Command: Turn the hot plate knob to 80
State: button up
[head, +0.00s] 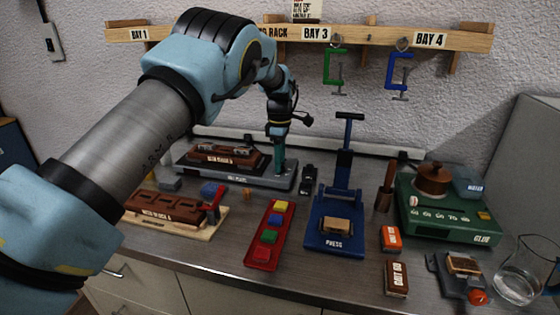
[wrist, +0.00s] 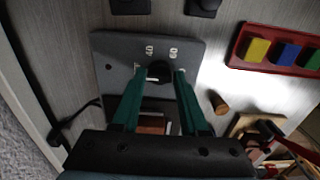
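The hot plate (head: 237,178) is a grey slab at the back of the bench, with a brown block on its left part. My gripper (head: 279,166) points down over its right end in the head view, hiding the knob there. In the wrist view the hot plate (wrist: 110,48) carries the marks 40 and 60 beside a dark round knob (wrist: 159,73). My green gripper fingers (wrist: 159,72) stand one on each side of the knob, very close to it. I cannot tell whether they touch it. A short white mark shows at the knob; an 80 mark cannot be made out.
Right of the hot plate stand a small black item (head: 308,179) and the blue press (head: 335,235). In front are a red tray (head: 262,256) of coloured blocks and a wooden board (head: 185,232) with a brown block. The green glue unit (head: 430,228) is farther right.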

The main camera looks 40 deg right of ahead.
grip_shut()
